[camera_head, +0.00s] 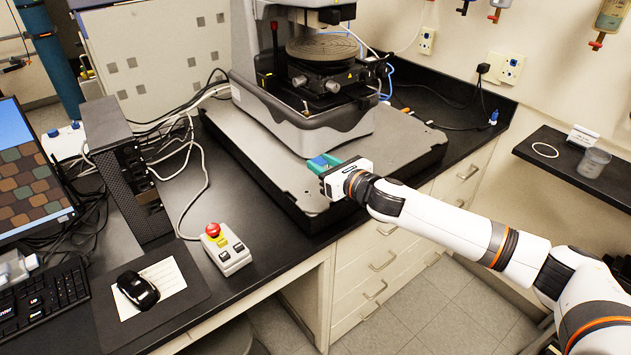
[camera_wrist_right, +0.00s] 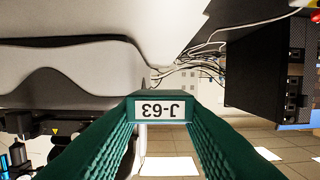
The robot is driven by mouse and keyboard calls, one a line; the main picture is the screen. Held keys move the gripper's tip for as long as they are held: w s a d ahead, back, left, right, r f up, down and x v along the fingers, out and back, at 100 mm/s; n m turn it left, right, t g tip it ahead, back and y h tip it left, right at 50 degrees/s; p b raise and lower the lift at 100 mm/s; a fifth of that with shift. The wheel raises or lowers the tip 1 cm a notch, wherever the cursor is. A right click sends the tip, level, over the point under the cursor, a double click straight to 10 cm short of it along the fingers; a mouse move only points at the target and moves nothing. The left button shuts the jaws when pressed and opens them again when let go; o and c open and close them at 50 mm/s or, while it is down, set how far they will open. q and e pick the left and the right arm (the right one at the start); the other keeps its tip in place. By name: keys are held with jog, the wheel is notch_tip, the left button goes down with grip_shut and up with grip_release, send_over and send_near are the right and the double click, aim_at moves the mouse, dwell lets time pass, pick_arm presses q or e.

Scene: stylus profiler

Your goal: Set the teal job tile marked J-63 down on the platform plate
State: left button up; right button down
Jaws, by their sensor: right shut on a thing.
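The teal job tile (camera_wrist_right: 162,108) shows in the right wrist view between the two green ridged fingers of my right gripper (camera_wrist_right: 160,125). Its white label reads J-63 and is upside down in that picture. In the head view my right gripper (camera_head: 322,164) is shut on the tile, over the front part of the grey platform plate (camera_head: 395,152). Only a small bit of blue and teal shows at the fingertips there. I cannot tell whether the tile touches the plate. My left gripper is not in view.
The stylus profiler (camera_head: 300,115) stands on the plate behind my gripper. A control box with a red button (camera_head: 225,247) sits on the black bench to the left. A dark computer tower (camera_head: 125,170) stands farther left. Bare plate lies right of the profiler.

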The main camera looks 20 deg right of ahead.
jog(key=shift+w+d+r, duration=0.5)
jog(key=shift+w+d, duration=0.1)
jog(key=shift+d, duration=0.1)
jog(key=f, duration=0.9)
jog(key=shift+w+d+f, duration=0.2)
jog(key=shift+f, duration=0.1)
jog(key=c, duration=1)
grip_release()
jog(key=shift+f, duration=0.1)
jog(key=b+v, duration=0.2)
jog(key=v, duration=1)
